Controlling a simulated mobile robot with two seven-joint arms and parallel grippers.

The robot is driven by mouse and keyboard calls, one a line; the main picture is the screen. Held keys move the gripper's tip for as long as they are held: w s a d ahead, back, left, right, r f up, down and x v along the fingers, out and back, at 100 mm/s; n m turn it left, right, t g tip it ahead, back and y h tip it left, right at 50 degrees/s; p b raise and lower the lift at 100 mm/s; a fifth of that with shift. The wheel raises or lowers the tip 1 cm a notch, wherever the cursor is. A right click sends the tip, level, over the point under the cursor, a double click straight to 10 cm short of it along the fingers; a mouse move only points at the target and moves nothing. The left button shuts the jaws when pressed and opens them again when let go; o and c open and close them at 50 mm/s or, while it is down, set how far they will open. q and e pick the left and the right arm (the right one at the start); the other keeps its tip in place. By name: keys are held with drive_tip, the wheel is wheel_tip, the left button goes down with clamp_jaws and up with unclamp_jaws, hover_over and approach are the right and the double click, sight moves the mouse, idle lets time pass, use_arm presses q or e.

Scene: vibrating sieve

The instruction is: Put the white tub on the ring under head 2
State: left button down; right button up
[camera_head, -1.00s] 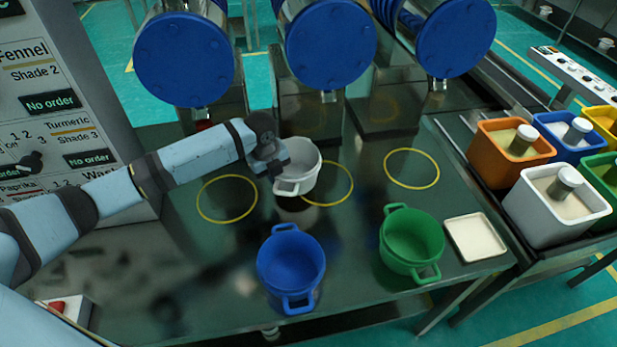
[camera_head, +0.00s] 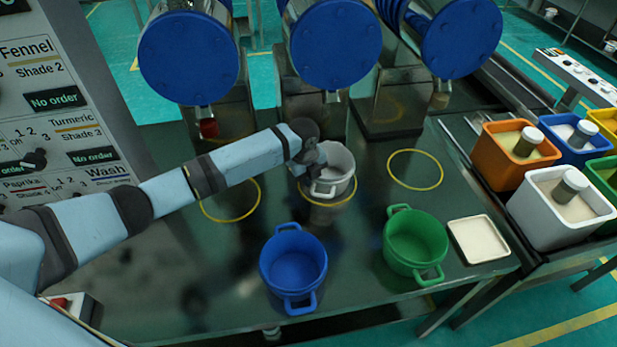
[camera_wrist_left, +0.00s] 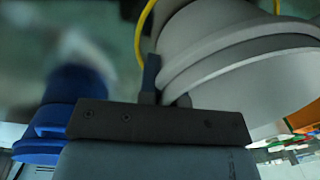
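The white tub (camera_head: 338,162) is upright over the middle yellow ring (camera_head: 345,202), below the middle blue-faced head (camera_head: 335,45). The ring's front and right edges show past it; the tub hides the rest. I cannot tell whether its base touches the table. My left gripper (camera_head: 316,172) is at the tub's left front, shut at its handle. In the left wrist view the tub's rim and wall (camera_wrist_left: 235,60) fill the upper right, with the fingers (camera_wrist_left: 167,88) against the rim side. My right gripper is not in view.
A blue pot (camera_head: 293,265) and a green pot (camera_head: 416,243) stand in front, with a pale square tray (camera_head: 478,239) beside the green one. The left ring (camera_head: 230,219) and right ring (camera_head: 415,170) are empty. Filled bins (camera_head: 560,207) stand at right.

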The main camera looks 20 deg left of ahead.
use_arm(q)
drive_tip(key=shift+f, duration=0.15)
drive_tip(key=c, duration=1.3)
unclamp_jaws()
wheel_tip(320, 180, up, 8)
drive_tip(key=shift+s+a+p, duration=0.2)
drive_tip(key=shift+s+p, duration=0.1)
drive_tip(key=shift+f, duration=0.15)
